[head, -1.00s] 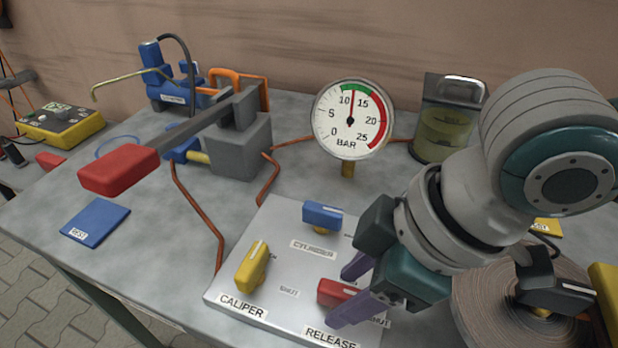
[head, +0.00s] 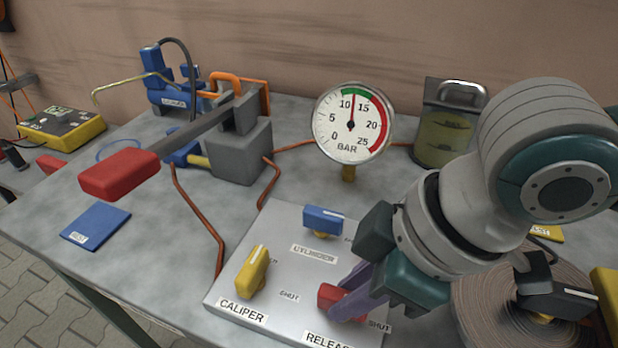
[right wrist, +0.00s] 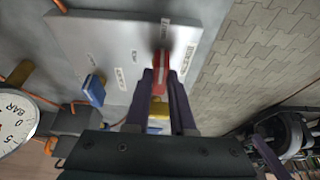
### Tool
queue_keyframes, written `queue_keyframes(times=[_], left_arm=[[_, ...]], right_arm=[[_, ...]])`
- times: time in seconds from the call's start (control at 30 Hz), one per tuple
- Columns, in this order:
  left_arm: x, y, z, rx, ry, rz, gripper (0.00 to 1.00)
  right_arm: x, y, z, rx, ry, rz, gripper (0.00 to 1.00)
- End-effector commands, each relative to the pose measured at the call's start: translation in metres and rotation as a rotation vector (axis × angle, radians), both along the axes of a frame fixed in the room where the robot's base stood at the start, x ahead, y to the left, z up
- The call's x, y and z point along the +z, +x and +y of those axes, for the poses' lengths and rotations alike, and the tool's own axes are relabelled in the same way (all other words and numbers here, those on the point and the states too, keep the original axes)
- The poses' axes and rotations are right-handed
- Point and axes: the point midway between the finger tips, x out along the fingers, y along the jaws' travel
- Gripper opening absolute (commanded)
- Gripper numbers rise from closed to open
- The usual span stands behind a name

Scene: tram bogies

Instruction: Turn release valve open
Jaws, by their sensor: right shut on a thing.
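The release valve has a red handle (head: 328,295) on a grey panel (head: 290,222), above the RELEASE label (head: 328,341). My right gripper (head: 352,300) is shut on this handle, its purple fingers on either side and hiding much of it in the head view. In the right wrist view the red handle (right wrist: 160,78) lies between the fingers, roughly along them. A SHUT label (head: 380,327) is right of the valve. The round gauge (head: 352,124) has its needle near the green band, between 10 and 15 bar. My left gripper is not in view.
A yellow caliper valve (head: 253,270) and a blue cylinder valve (head: 323,219) stand close by on the panel. A grey pump (head: 240,150) with a long red-ended lever (head: 120,174) is at the left. A black handle (head: 556,297) stands over a ribbed disc at the right.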

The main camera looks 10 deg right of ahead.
Motion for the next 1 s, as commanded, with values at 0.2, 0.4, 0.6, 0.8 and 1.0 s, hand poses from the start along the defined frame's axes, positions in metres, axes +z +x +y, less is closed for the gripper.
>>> queue_keyframes(times=[0.2,0.4,0.6,0.8,1.0], left_arm=[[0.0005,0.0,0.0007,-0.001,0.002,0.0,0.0],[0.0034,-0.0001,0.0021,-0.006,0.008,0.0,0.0],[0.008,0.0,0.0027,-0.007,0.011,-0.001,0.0],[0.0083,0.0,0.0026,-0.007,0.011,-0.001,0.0],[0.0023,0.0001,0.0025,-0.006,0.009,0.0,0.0]], right_arm=[[0.0004,0.0,0.0001,0.006,0.0,0.001,0.0],[0.0011,0.0005,-0.0001,0.057,0.001,0.001,0.0],[0.0016,0.002,-0.0007,0.182,0.0,0.0,0.0],[0.0006,0.0034,-0.0005,0.36,0.002,0.0,0.0],[-0.001,0.0045,-0.0002,0.55,0.003,0.0,0.0]])
